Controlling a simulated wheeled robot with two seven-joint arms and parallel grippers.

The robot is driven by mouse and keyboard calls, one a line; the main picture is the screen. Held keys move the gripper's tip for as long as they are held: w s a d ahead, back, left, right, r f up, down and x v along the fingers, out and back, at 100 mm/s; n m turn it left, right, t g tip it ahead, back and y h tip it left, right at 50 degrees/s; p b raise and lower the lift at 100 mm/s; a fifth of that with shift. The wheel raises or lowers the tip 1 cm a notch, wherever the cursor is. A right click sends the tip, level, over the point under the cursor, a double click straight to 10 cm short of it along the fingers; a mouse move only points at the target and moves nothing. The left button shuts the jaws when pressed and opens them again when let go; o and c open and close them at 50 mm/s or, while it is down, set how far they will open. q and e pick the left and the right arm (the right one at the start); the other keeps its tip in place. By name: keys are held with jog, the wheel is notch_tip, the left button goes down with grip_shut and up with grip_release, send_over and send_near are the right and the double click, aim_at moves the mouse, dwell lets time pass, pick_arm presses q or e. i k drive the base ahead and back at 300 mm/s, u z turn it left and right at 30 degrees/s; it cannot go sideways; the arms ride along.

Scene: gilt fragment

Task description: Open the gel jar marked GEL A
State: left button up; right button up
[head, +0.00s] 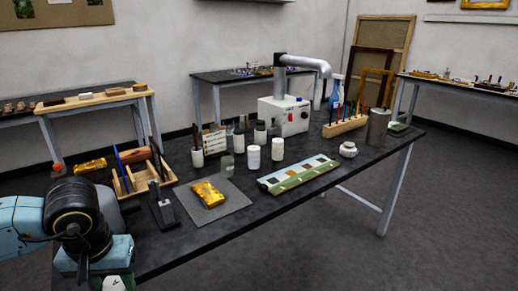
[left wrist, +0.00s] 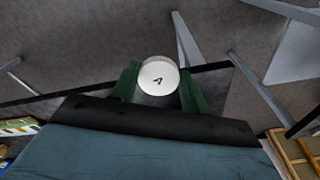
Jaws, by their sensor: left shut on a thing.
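My right gripper is out of view.
The dark table (head: 235,228) holds a gilt fragment (head: 207,193) on a grey mat, a wooden tool tray (head: 138,178), a colour strip (head: 300,175), a squat white pot (head: 348,149) and a white fume extractor box (head: 284,116). The table's front right is clear.

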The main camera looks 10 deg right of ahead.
aim_at(228, 160)
jog(key=z, duration=0.75)
jog(key=i, duration=0.65)
jog(key=z, duration=0.4)
jog(key=i, duration=0.8)
jog(key=u, duration=0.35)
